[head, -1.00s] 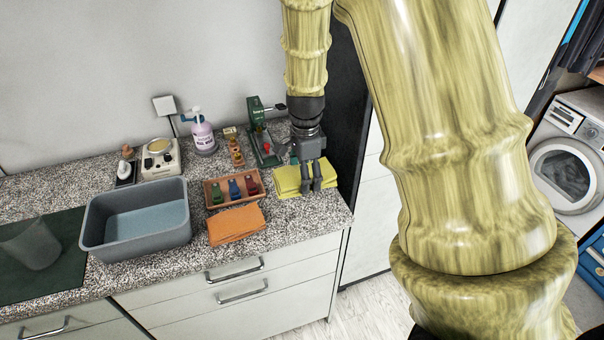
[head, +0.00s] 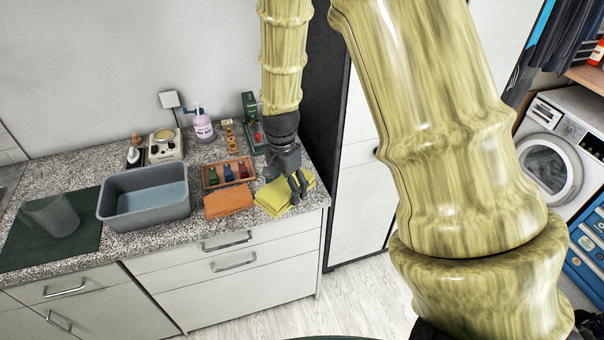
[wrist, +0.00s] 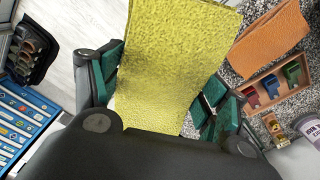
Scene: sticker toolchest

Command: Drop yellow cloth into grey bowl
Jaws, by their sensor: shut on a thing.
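The folded yellow cloth (head: 274,199) is at the right end of the counter in the head view. My gripper (head: 298,187) is at its right part, shut on it. In the wrist view the yellow cloth (wrist: 175,70) runs between the green-padded fingers of my gripper (wrist: 155,95). I cannot tell whether the cloth is still touching the counter. The grey bowl (head: 150,213), a rectangular basin, stands on the counter to the left and looks empty.
An orange cloth (head: 229,200) and a wooden tray (head: 214,180) with small coloured items lie between the bowl and my gripper. A pump bottle (head: 203,128), a scale-like device (head: 165,148) and a green stand (head: 250,110) are behind. A clear cup (head: 52,217) stands far left.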

